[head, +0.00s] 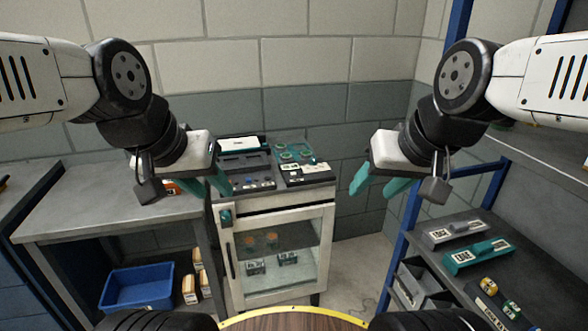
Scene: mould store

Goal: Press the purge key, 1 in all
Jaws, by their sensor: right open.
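Two dark control units sit side by side on top of a small white cabinet. The left unit (246,176) has a sloped front with a few small keys, some of them blue. The right unit (306,176) has green rings on top and small keys with pale labels. The labels are too small to read, so I cannot tell which key is the purge key. My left gripper (212,190), with teal fingers, is open and empty in front of the left unit's left side. My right gripper (371,192) is open and empty, to the right of the right unit. Neither visibly touches a key.
The white cabinet (236,291) has a glass door with items inside. A grey bench (95,205) stands left, a blue bin (137,287) on its lower shelf. A blue-framed rack on the right holds labelled blocks (478,254). A round wooden top (293,321) is at the bottom.

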